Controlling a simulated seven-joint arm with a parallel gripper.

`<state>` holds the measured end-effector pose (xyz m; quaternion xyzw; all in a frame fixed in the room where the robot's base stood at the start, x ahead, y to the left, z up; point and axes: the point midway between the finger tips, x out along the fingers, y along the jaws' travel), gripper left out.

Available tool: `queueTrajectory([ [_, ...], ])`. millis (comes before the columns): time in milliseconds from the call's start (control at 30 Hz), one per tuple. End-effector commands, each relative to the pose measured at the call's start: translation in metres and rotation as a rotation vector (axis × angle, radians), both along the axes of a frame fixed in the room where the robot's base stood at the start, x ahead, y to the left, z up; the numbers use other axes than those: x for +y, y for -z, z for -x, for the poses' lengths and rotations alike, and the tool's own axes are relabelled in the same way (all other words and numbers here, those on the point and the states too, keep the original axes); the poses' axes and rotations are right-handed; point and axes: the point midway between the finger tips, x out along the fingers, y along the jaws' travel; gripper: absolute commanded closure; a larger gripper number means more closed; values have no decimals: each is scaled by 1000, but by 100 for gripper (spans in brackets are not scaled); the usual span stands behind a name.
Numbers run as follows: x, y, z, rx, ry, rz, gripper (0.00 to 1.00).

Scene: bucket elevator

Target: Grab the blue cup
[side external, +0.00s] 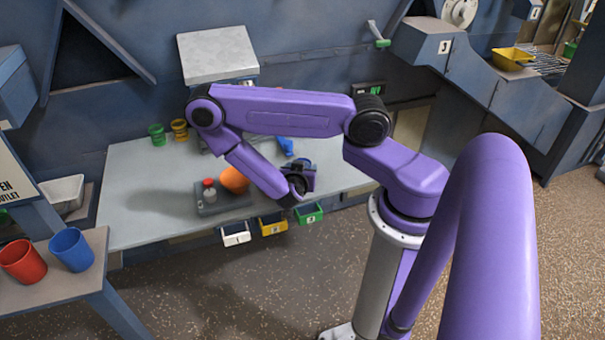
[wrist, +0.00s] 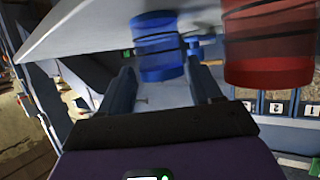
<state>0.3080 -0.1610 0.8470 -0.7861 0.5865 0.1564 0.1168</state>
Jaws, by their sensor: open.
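The blue cup (side external: 72,250) stands upright on a small side shelf (side external: 50,291) at the left in the side view, close to a red cup (side external: 22,261). In the wrist view a blue cup (wrist: 157,45) shows at the top, between and beyond the fingertips, with a red cup (wrist: 268,45) to its right. My gripper (wrist: 160,72) is open, with nothing clearly between its fingers. In the side view my wrist is over the right part of the workbench, well to the right of the cups; the fingers there are hard to make out.
The grey workbench (side external: 130,190) carries an orange cup (side external: 235,180), a red-topped item (side external: 209,190) on a grey base, and green (side external: 157,135) and yellow (side external: 180,129) pieces at the back. Small drawers (side external: 273,224) line its front edge. The bench's left part is mostly clear.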

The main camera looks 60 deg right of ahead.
Motion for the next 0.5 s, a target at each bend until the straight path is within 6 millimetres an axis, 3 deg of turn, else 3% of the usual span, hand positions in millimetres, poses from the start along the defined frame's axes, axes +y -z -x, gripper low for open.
queueTrajectory([
  [500,-41,23,-13,-1,1,0,36],
])
